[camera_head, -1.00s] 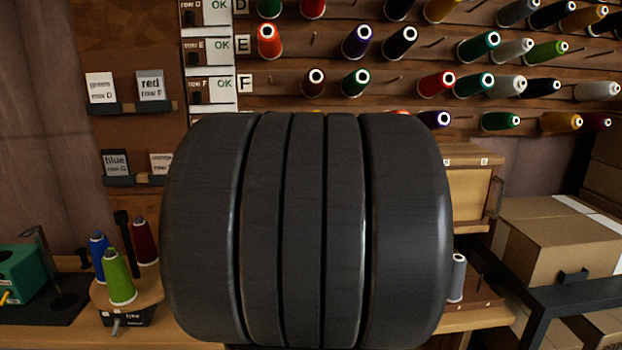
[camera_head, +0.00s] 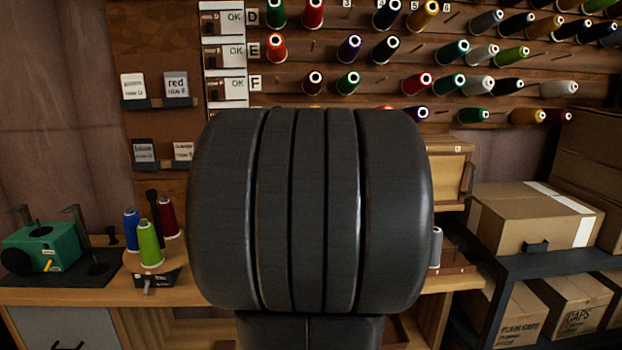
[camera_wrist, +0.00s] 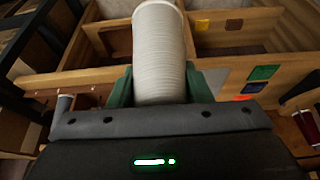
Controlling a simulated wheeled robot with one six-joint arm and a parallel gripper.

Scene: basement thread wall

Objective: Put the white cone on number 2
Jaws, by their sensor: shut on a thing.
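My gripper (camera_wrist: 160,88) is shut on the white cone (camera_wrist: 159,45) in the wrist view. The cone is pale, ribbed with wound thread, and stands up between the two green fingers. In the head view my dark arm fills the middle and hides the gripper and the cone. The thread wall (camera_head: 330,65) has rows of pegs, some with coloured cones and some bare. Small numbers 3, 4, 5 and 6 show along its top edge; I cannot make out a number 2.
A bench (camera_head: 75,293) carries a green machine (camera_head: 42,247) and blue, green and red cones on the left. A grey cone (camera_head: 437,246) stands right of my arm. Cardboard boxes (camera_head: 525,225) sit on a dark rack at right. Open wooden compartments (camera_wrist: 235,35) lie beyond my gripper.

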